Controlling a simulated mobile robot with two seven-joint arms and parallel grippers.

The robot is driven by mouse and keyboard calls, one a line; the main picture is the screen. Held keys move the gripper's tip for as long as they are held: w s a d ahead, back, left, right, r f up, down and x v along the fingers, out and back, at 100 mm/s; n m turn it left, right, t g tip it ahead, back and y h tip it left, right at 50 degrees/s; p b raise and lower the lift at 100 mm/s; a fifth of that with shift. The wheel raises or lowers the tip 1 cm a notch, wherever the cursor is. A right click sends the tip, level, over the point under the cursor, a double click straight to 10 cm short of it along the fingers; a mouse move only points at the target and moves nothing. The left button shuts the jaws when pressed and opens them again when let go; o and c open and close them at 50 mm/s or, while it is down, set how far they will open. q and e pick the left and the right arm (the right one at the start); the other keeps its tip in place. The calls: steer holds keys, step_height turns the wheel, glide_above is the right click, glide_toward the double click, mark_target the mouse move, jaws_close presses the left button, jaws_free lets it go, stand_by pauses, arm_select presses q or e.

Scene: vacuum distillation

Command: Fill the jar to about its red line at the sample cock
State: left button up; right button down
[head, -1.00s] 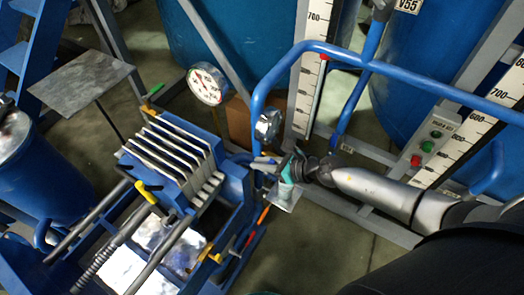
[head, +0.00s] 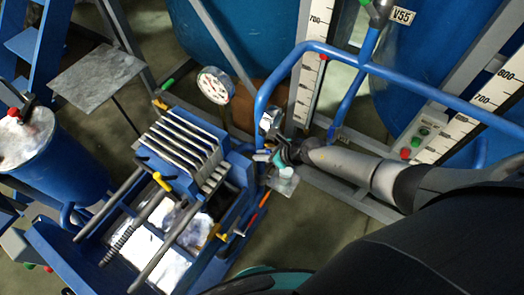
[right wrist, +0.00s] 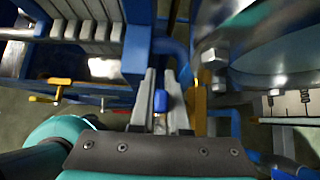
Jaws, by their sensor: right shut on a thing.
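My right gripper (head: 266,157) is beside the blue pipe at the right end of the plate press. In the right wrist view its two grey fingers (right wrist: 162,100) are closed on a small blue handle (right wrist: 161,101). I cannot tell for sure whether this is the sample cock's handle. Just below the gripper in the head view is a pale, see-through piece (head: 284,186), possibly the jar or its stand. Its red line and any liquid level cannot be made out. My left gripper is not in view.
The plate press (head: 185,150) with yellow handles stands to the left. A round dial gauge (head: 215,86) is behind it. A blue rail (head: 400,76) arches over my right arm. Scaled columns (head: 310,75) and blue tanks stand behind. Grey floor (head: 340,225) is clear at lower right.

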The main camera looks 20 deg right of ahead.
steer(key=shift+s, duration=0.1)
stand_by(0.3)
steer(key=c, duration=0.9)
jaws_free()
steer(key=p+v, duration=0.7)
steer(key=v, duration=0.8)
steer(key=shift+p, duration=0.35)
